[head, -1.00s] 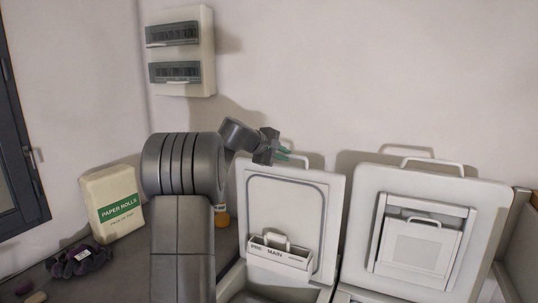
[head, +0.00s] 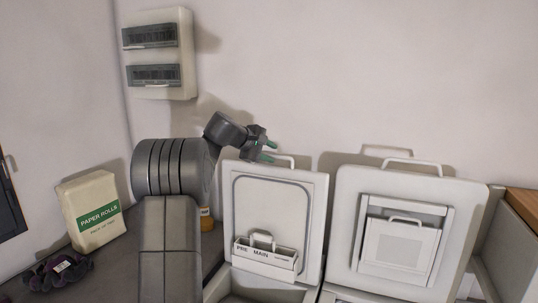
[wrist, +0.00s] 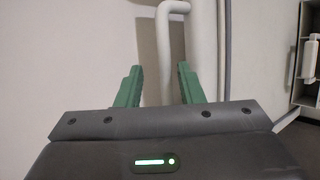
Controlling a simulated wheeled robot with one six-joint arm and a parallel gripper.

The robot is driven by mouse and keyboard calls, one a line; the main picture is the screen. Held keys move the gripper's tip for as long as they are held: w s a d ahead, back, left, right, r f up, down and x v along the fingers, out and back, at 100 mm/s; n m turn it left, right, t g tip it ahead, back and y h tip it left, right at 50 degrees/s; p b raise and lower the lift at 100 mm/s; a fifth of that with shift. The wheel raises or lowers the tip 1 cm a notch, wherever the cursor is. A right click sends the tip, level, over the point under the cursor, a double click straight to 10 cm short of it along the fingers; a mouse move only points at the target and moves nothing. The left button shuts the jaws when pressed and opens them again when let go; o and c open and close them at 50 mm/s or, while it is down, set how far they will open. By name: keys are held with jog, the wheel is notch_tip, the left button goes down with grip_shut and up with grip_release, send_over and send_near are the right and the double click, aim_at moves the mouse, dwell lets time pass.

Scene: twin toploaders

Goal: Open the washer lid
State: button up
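The washer lid (head: 312,195) is the left white lid, with a grey seal and a dispenser marked PRE and MAIN (head: 265,258) on its inner face. It stands upright, open, near the wall. Its handle (head: 283,157) is a white loop on the top edge. My gripper (head: 269,151) is at the left end of this handle. In the wrist view my gripper (wrist: 160,68) has its green fingers apart, with a white bar of the handle (wrist: 163,40) showing between and beyond them. I cannot tell whether they touch it.
A second white lid (head: 345,215) with a filter panel stands open to the right. A paper rolls pack (head: 98,235), a dark purple bundle (head: 58,272) and an orange-labelled bottle (head: 206,218) are on the left. A breaker box (head: 185,55) hangs on the wall.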

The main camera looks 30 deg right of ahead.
jog(key=shift+f, duration=0.25)
jog(key=b+v, duration=0.3)
jog(key=v, duration=1)
jog(key=shift+a+r, duration=0.3)
jog(key=shift+d, duration=0.1)
jog(key=p+x, duration=0.2)
jog(key=x, duration=1.1)
jog(key=shift+d+f+p, duration=0.25)
jog(key=shift+f+p, duration=0.15)
jog(key=shift+a+r, duration=0.1)
